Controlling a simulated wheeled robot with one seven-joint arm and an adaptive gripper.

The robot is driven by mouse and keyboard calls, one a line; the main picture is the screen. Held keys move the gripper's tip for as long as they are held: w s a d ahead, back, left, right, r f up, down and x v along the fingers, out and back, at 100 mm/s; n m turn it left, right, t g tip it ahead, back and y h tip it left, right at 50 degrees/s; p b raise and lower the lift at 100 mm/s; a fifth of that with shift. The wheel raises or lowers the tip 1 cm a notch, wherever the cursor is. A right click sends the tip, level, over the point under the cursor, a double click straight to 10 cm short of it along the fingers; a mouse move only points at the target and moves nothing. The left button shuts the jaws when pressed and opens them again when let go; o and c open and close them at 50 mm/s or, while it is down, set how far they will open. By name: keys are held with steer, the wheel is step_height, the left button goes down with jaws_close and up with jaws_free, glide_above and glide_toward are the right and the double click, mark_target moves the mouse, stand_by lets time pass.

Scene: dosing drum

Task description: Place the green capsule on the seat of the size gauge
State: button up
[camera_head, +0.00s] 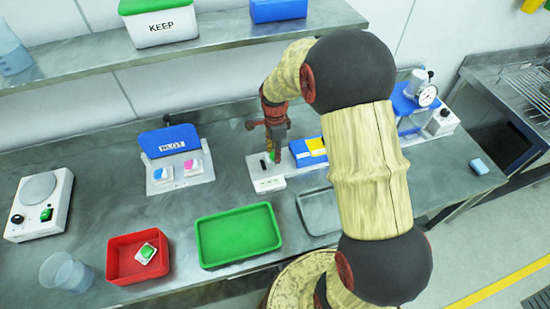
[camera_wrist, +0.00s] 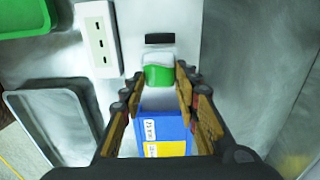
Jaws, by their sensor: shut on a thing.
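The green capsule (camera_wrist: 158,75), green with a pale top, is between the fingertips of my gripper (camera_wrist: 160,80) in the wrist view. My gripper also shows in the head view (camera_head: 272,150), pointing down with the capsule mostly hidden; it is shut on the capsule. The size gauge appears to be the pale plate (camera_head: 257,167) below my gripper with a blue and yellow labelled block (camera_head: 314,145). In the wrist view that block (camera_wrist: 165,130) lies behind the capsule, seen between the fingers. A dark bar (camera_wrist: 160,38) lies just beyond the capsule. Whether the capsule touches the plate I cannot tell.
A white slotted strip (camera_head: 270,184) lies beside the plate. A green tray (camera_head: 238,234), a red tray (camera_head: 120,262) holding a green and white piece, and a grey tray (camera_head: 319,212) stand in front. A blue press with a dial (camera_head: 427,96) stands right. A shelf overhangs the back.

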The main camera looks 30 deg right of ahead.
steer(key=shift+w+f+b, duration=0.15)
steer(key=shift+f+b, duration=0.15)
steer(key=shift+f, duration=1.4)
steer(key=shift+f, duration=0.1)
steer(key=o, duration=0.8)
steer(key=shift+o, duration=0.4)
